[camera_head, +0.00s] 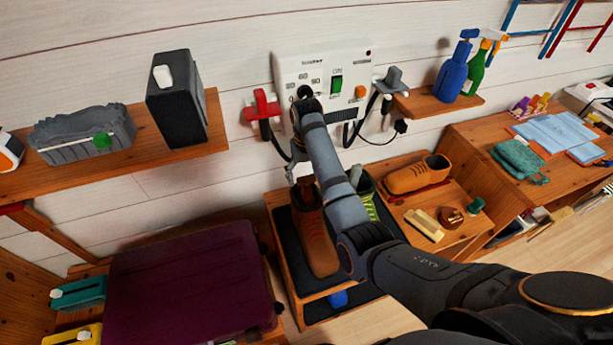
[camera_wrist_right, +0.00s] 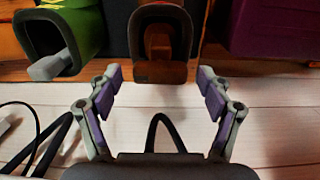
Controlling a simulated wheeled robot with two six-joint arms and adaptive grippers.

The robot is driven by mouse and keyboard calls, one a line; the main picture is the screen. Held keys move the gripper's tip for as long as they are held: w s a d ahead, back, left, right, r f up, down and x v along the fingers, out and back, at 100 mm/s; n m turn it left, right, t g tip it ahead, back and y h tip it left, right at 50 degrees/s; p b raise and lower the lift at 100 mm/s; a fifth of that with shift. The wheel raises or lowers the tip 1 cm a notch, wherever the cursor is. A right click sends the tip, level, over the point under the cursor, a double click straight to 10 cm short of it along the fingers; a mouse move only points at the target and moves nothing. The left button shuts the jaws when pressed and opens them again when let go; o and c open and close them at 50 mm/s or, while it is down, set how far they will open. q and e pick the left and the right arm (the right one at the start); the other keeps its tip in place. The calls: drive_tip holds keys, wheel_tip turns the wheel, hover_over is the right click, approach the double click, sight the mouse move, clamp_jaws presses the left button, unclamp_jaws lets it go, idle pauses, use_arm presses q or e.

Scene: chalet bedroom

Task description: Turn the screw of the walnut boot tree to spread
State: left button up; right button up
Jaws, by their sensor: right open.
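The walnut boot tree (camera_wrist_right: 159,42) shows in the wrist view as a brown block inside the opening of a tall brown boot (camera_wrist_right: 160,72). In the head view the brown boot (camera_head: 316,245) stands on a dark mat (camera_head: 284,232); its top is partly hidden by my right gripper (camera_head: 302,178). In the wrist view my right gripper (camera_wrist_right: 160,80) is open, its fingers on either side of the boot's near rim, with nothing between them. I cannot tell whether they touch the boot. The screw is not clearly visible. My left gripper is not in view.
A green boot (camera_wrist_right: 88,35) with a grey piece in it stands beside the brown boot. A white wall panel (camera_head: 295,68) with hanging cables is behind. A purple case (camera_head: 185,285) lies at left. A tan shoe (camera_head: 415,176) sits on a wooden shelf at right.

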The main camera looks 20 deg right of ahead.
drive_tip(key=c, duration=1.2)
drive_tip(key=shift+r+p, duration=0.2)
drive_tip(key=shift+p, duration=0.45)
drive_tip(key=m+p, duration=0.7)
drive_tip(key=p, duration=0.1)
drive_tip(key=shift+r, duration=0.1)
drive_tip(key=shift+m+p, duration=0.3)
drive_tip(key=shift+f, duration=0.25)
drive_tip(key=o, duration=1.2)
